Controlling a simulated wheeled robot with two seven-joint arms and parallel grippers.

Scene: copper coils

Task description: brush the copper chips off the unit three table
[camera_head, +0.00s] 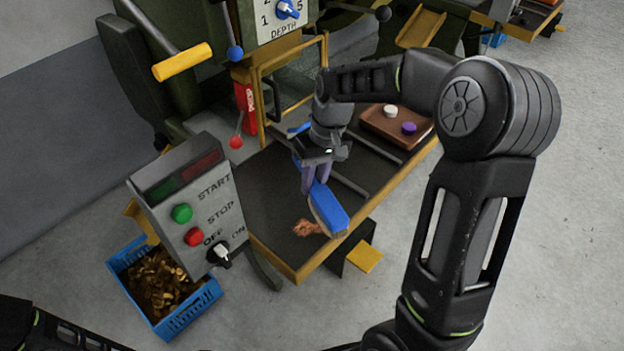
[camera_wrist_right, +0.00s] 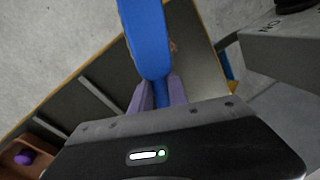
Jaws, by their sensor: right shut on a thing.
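My right gripper (camera_head: 317,182) is shut on the blue handle of a brush (camera_head: 329,207) above the machine table. In the wrist view, the purple fingers (camera_wrist_right: 157,96) close around the blue brush (camera_wrist_right: 146,40). The brush's pale bristle side faces down near the table's front edge; whether it touches the surface I cannot tell. A small clump of copper chips (camera_head: 306,228) lies on the dark table (camera_head: 262,192), just left of the brush, near the wooden front edge. A bit of the chips shows in the wrist view (camera_wrist_right: 173,46). My left gripper is outside both views.
A grey control box (camera_head: 188,205) with green and red buttons stands left of the table. A blue crate (camera_head: 187,317) of copper-coloured scrap sits on the floor below it. A brown block (camera_head: 375,126) with white and purple knobs lies at the table's back right.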

